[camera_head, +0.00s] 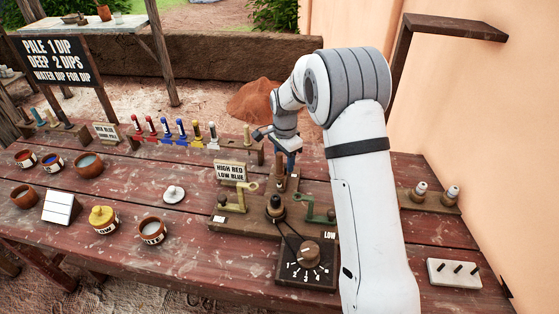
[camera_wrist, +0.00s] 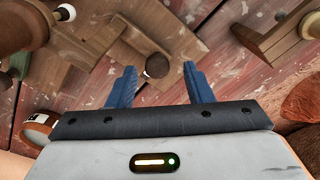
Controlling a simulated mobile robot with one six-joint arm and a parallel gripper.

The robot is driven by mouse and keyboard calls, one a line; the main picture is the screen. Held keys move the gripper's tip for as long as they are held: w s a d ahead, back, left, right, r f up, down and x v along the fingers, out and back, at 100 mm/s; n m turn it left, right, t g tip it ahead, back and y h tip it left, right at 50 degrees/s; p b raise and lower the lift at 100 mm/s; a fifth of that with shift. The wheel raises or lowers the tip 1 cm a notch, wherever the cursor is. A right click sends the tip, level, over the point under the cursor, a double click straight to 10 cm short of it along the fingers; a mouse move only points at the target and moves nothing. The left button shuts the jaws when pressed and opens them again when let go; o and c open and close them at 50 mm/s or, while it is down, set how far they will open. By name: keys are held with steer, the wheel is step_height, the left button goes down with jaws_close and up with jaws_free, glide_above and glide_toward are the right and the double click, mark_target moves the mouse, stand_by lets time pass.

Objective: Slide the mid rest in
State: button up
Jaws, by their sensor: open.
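A wooden fixture (camera_head: 240,226) on the table carries a brass-coloured rest (camera_head: 238,197) at left, a green rest (camera_head: 318,211) at right by a LOW label, and an upright wooden piece (camera_head: 281,178) between them at the back. I cannot tell for sure which part is the mid rest. My gripper (camera_head: 290,150) is over the back of the fixture. Nothing is visibly held.
A dial box (camera_head: 307,265) stands in front of the fixture. A HIGH RED LOW BLUE sign (camera_head: 230,172) stands behind left. Coloured pegs in a rack (camera_head: 175,138) and pots (camera_head: 152,231) fill the left. A block with two pegs (camera_head: 428,200) is at right.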

steer(key=shift+f, duration=0.45)
steer(key=shift+c, duration=0.4)
steer(key=shift+r, duration=0.1)
jaws_close()
